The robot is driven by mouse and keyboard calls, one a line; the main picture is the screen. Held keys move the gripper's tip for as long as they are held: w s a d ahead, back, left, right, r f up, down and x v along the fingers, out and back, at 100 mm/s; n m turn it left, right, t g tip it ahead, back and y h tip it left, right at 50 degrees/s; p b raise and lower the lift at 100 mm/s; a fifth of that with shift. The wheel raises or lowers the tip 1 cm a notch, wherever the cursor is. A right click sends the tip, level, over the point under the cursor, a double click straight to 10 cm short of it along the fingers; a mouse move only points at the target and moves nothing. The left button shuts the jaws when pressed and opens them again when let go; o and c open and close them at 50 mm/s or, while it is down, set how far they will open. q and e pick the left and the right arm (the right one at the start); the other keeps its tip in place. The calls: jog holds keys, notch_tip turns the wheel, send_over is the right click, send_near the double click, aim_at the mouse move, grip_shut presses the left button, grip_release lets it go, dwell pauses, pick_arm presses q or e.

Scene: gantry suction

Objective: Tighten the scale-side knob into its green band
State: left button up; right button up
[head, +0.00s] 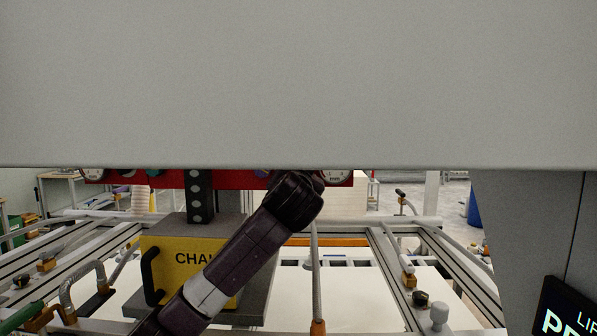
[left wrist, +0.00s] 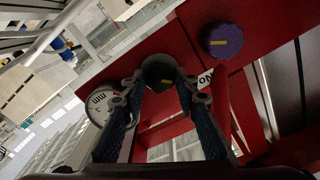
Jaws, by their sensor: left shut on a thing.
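In the head view my left wrist (head: 295,200) reaches up to the red bar (head: 232,180). The gripper's tips and the held knob are hidden there. My right gripper is in no view.
A large grey panel (head: 300,85) blocks the upper head view. A yellow box (head: 190,262) with a black handle stands left of my arm. A purple knob (left wrist: 221,40) is right of the held knob. Rails and hoses lie around a white sheet (head: 350,300).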

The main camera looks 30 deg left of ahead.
pick_arm(q)
jog(key=o, duration=0.9)
jog(key=v, duration=1.2)
jog(key=shift+a, duration=0.1)
